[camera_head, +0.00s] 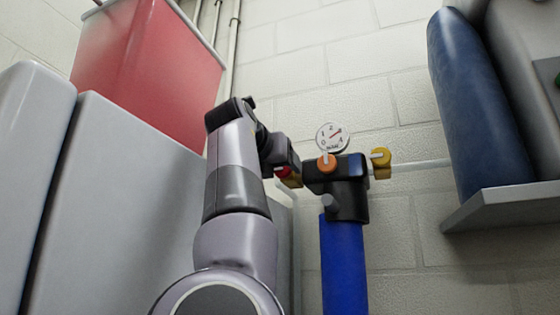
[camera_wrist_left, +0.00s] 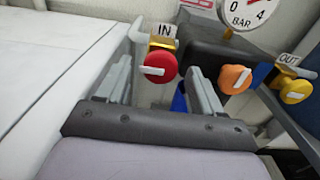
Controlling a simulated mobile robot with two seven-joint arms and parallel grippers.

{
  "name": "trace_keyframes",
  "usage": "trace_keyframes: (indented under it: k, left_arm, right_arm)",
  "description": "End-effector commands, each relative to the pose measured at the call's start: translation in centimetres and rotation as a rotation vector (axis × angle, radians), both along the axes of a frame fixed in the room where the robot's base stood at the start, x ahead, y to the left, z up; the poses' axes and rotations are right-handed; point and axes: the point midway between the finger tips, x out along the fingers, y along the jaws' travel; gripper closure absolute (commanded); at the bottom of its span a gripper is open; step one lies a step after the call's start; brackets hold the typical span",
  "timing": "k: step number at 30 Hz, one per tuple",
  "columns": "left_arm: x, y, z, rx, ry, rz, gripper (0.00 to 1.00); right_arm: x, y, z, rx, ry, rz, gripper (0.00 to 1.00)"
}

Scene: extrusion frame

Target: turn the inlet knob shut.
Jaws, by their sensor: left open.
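The inlet knob (camera_wrist_left: 161,67) is red with a white bar lying nearly level across its face, and stands below a yellow body with an "IN" label (camera_wrist_left: 163,36). In the head view the red knob (camera_head: 286,172) shows only partly, beside my left gripper (camera_head: 283,155). In the left wrist view my left gripper (camera_wrist_left: 160,82) is open, with one finger on either side of the red knob. I see gaps between knob and fingers; how deep it sits between them is hard to tell. My right gripper is out of view.
An orange knob (camera_wrist_left: 234,79) is close to the right finger, and a yellow outlet knob (camera_wrist_left: 292,87) is farther right. A pressure gauge (camera_head: 331,137) tops the black filter head (camera_head: 346,190) on a blue housing (camera_head: 342,262). A grey cabinet (camera_head: 120,205) stands left.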

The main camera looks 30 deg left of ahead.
Motion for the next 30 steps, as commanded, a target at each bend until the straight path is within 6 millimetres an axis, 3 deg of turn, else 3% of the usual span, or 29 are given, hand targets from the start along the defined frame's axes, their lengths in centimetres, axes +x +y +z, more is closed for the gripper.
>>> trace_keyframes:
  k: [11,12,17,30]
  left_arm:
    - [1.02,0.22,-0.07,0.0,0.0,0.0,0.33]
    - [1.02,0.22,-0.06,0.0,-0.001,0.0,0.37]
    - [0.99,0.23,-0.05,0.0,-0.001,0.0,0.88]
    - [0.95,0.24,-0.08,0.072,0.016,0.0,0.88]
  right_arm:
    - [-0.02,-0.01,0.46,0.0,0.0,0.0,0.57]
    - [-0.02,-0.01,0.46,0.0,0.0,0.0,0.57]
    - [-0.02,-0.01,0.46,0.0,0.0,0.0,0.57]
    - [-0.01,0.0,0.16,0.0,0.0,0.0,0.57]
